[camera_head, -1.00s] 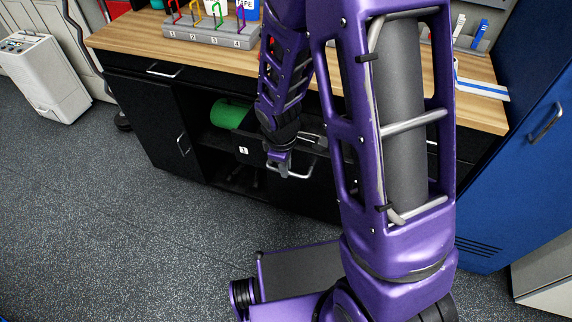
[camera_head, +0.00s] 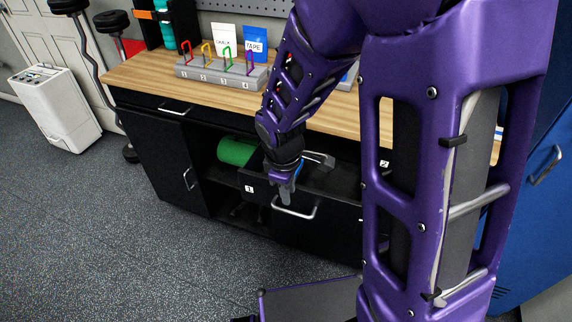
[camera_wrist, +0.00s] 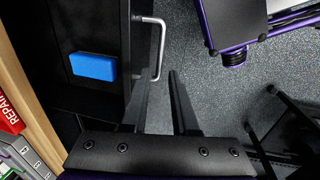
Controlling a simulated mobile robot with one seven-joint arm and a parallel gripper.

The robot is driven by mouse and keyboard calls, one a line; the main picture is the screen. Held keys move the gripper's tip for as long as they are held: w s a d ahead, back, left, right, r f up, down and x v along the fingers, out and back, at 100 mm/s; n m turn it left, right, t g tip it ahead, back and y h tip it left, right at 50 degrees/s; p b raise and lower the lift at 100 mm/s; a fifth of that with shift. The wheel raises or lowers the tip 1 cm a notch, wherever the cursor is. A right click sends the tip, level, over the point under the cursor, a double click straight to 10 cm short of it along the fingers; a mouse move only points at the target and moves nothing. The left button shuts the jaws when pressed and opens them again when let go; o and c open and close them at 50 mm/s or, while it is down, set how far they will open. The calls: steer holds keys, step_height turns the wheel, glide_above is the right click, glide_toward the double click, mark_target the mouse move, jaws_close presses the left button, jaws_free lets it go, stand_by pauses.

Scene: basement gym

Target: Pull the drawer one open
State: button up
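The drawer (camera_head: 258,186) has a white label whose digit is hard to read. It sits below the wooden counter and stands partly pulled out, with its inside showing from above. A blue block (camera_wrist: 93,67) lies inside it. Its silver bar handle (camera_head: 306,215) is on the drawer front and also shows in the wrist view (camera_wrist: 159,48). My gripper (camera_head: 285,196) points down at the handle's left part. In the wrist view my gripper's fingers (camera_wrist: 159,76) are apart, one by the drawer front, the other outside the handle. Nothing shows clamped between them; exact contact is unclear.
A green cylinder (camera_head: 237,151) lies in the open shelf left of the drawer. A cabinet door (camera_head: 155,160) with a handle is further left. The counter (camera_head: 140,78) holds a rack with coloured hooks (camera_head: 220,70). A blue locker (camera_head: 545,180) stands right.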

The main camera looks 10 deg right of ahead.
step_height(320, 180, up, 9)
steer(key=s+p, duration=0.1)
steer(key=shift+s+a, duration=0.25)
steer(key=shift+a, duration=0.2)
